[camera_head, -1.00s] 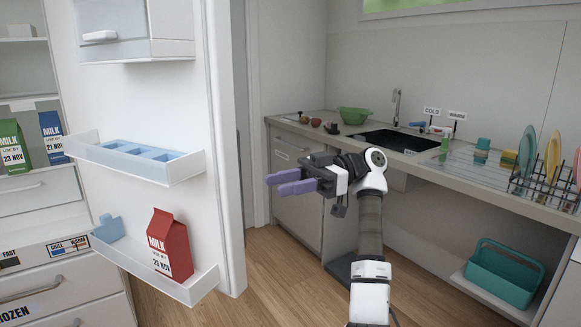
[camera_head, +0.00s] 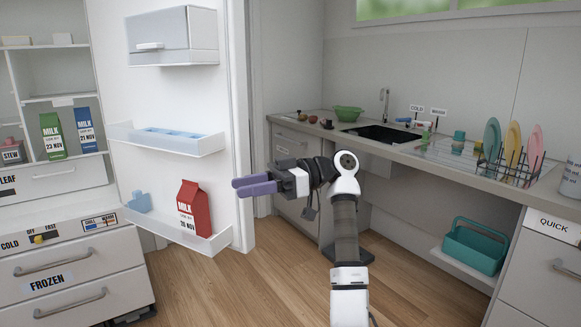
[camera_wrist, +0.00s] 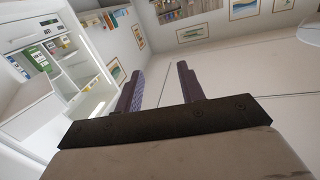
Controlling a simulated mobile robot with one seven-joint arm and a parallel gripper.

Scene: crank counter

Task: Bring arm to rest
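My gripper (camera_head: 256,185) is held in mid-air in front of the open fridge door, pointing left in the head view. In the wrist view its two purple fingers (camera_wrist: 160,88) stand apart with nothing between them. My arm is bent, with its elbow raised in front of the counter.
The fridge door (camera_head: 238,130) stands open with a red milk carton (camera_head: 194,209) on its lower shelf (camera_head: 213,243). The counter (camera_head: 400,151) with sink (camera_head: 380,133) and dish rack (camera_head: 510,172) runs along the right. A teal caddy (camera_head: 473,250) sits below. The wooden floor (camera_head: 255,285) between is clear.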

